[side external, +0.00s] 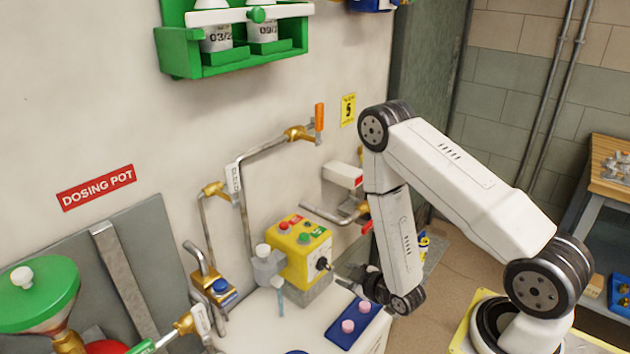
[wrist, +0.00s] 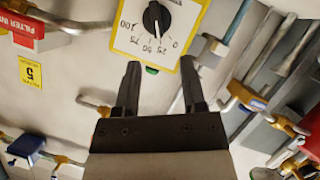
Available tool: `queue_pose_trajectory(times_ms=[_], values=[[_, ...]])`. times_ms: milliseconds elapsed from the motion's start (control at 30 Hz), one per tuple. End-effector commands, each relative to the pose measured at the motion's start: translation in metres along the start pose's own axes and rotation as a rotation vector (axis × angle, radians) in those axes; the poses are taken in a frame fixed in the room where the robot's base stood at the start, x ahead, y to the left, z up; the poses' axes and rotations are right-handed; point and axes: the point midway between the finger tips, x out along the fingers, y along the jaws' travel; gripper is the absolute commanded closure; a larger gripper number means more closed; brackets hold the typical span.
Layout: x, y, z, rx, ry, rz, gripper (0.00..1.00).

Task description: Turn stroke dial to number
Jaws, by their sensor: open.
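The stroke dial (wrist: 157,17) is a black knob on a white scale plate marked 0, 25, 50, 75 and 100. In the wrist view its white mark points down, near the 25 to 50 side; the exact reading is hard to tell. The dial (side external: 322,264) sticks out of the right face of the yellow pump box (side external: 296,250) in the side view. My gripper (wrist: 160,66) is open and empty, its two fingers spread below the dial's plate in the wrist view. In the side view my gripper (side external: 348,276) is just right of the dial, apparently not touching.
A blue tray with two pink knobs (side external: 348,326) lies on the white top below my gripper. A grey bottle-like fitting (side external: 267,264) stands left of the pump box. A pipe with a red handle (side external: 366,227) runs above. Pipes and valves line the wall.

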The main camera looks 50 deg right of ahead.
Motion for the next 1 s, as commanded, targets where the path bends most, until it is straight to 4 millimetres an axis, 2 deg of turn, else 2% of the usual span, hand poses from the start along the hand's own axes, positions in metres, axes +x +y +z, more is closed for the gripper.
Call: queue_pose_trajectory(times_ms=[267, 533, 767, 1000], values=[[-0.005, 0.0, 0.007, -0.022, 0.038, 0.035, 0.47], [-0.001, 0.0, 0.006, -0.021, 0.039, 0.035, 0.47], [0.017, 0.001, 0.005, -0.021, 0.04, 0.035, 0.47], [0.045, 0.002, 0.004, -0.02, 0.04, 0.035, 0.47]])
